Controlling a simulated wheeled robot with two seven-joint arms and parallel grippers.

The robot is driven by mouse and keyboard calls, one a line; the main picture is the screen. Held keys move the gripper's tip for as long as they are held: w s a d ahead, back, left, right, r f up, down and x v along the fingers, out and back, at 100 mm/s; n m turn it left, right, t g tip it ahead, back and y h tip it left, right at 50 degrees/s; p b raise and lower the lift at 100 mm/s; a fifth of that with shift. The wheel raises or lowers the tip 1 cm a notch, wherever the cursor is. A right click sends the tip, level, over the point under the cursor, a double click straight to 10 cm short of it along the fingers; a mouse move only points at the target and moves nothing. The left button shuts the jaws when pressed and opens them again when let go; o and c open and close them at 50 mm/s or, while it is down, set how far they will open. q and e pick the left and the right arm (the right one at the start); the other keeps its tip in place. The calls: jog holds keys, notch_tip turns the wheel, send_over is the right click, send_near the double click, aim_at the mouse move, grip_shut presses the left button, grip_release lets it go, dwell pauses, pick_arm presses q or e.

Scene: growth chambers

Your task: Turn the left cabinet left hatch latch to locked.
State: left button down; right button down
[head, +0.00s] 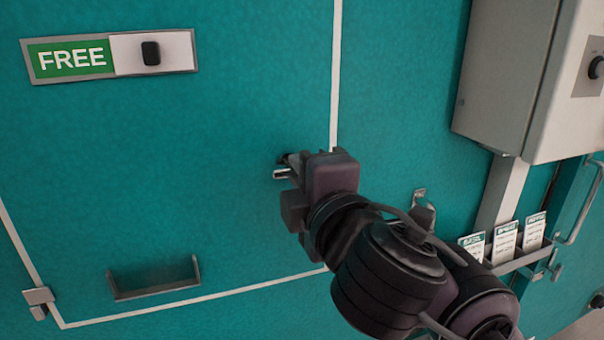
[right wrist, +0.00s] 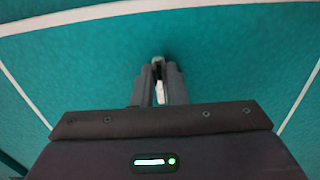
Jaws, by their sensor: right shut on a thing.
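The left hatch (head: 230,110) is a teal panel outlined by white lines on the cabinet front. Its latch (head: 281,173) is a small metal piece near the hatch's right edge, mostly hidden behind my right gripper (head: 290,182) in the head view. In the right wrist view the latch (right wrist: 160,90) shows as a pale upright strip between the two fingers of the right gripper (right wrist: 160,84). The right gripper is shut on it. How far the latch is turned cannot be told. My left gripper is not in view.
A sign reading FREE (head: 72,59) with a dark slider knob (head: 151,53) is at upper left. A card tray (head: 107,283) sits low on the hatch. A second latch (head: 420,200), a card rack (head: 520,262) and a grey box (head: 515,80) are to the right.

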jog(key=c, duration=1.4)
grip_release()
jog(key=shift+w, duration=0.1)
jog(key=shift+c, duration=0.2)
jog(key=b+v, duration=0.7)
jog(key=shift+s, duration=0.4)
jog(key=shift+d, duration=0.1)
